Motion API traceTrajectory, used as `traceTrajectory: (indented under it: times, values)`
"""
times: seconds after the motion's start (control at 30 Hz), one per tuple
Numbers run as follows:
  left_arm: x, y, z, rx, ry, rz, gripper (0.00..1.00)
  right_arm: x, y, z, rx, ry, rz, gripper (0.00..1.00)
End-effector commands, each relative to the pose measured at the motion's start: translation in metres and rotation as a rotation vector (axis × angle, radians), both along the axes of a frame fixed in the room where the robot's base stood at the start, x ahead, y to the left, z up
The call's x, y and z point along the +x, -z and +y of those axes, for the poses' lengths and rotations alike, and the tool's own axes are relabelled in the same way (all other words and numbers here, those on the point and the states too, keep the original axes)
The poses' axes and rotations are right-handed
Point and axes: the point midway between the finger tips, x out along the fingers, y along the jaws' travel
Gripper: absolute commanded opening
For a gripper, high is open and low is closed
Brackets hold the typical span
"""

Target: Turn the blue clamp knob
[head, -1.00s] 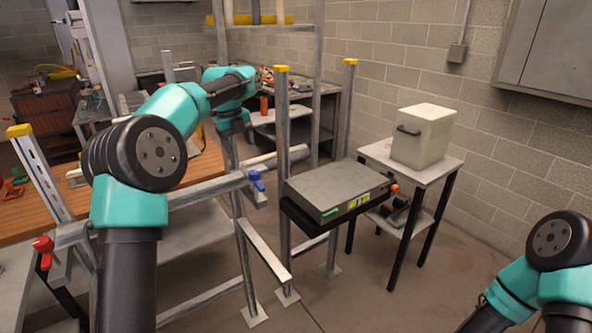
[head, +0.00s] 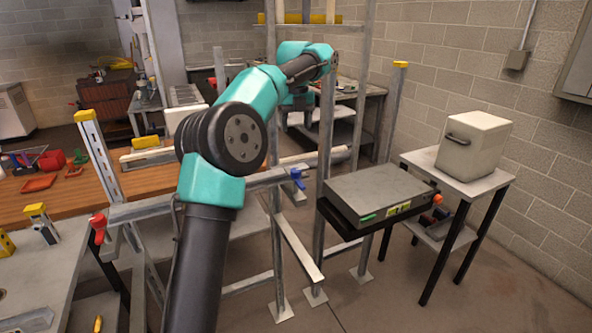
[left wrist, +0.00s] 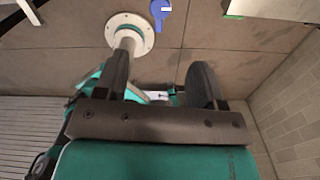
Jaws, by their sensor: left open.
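The blue clamp knob (head: 297,178) sits on the horizontal grey rail of the metal frame, near the middle of the head view. In the left wrist view a blue handle (left wrist: 160,10), apparently the same knob, shows at the top edge, beyond the fingers. My left gripper (left wrist: 162,75) is open, with nothing between its two dark fingers. It is apart from the blue handle. In the head view my left arm reaches over the frame, and its fingers cannot be made out. My right gripper is out of view.
A red clamp knob (head: 98,222) is on the rail's left end. A grey flat box (head: 378,190) rests on a black shelf right of the blue knob. Upright posts (head: 326,150) stand close to my left arm.

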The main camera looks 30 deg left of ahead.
Motion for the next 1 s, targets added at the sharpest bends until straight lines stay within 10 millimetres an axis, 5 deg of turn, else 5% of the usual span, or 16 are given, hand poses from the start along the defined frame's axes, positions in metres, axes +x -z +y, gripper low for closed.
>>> traceTrajectory:
  times: [1.0]
  values:
    - [-0.001, 0.151, 0.001, 0.000, -0.001, 0.000, 0.63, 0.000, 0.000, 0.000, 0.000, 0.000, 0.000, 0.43]
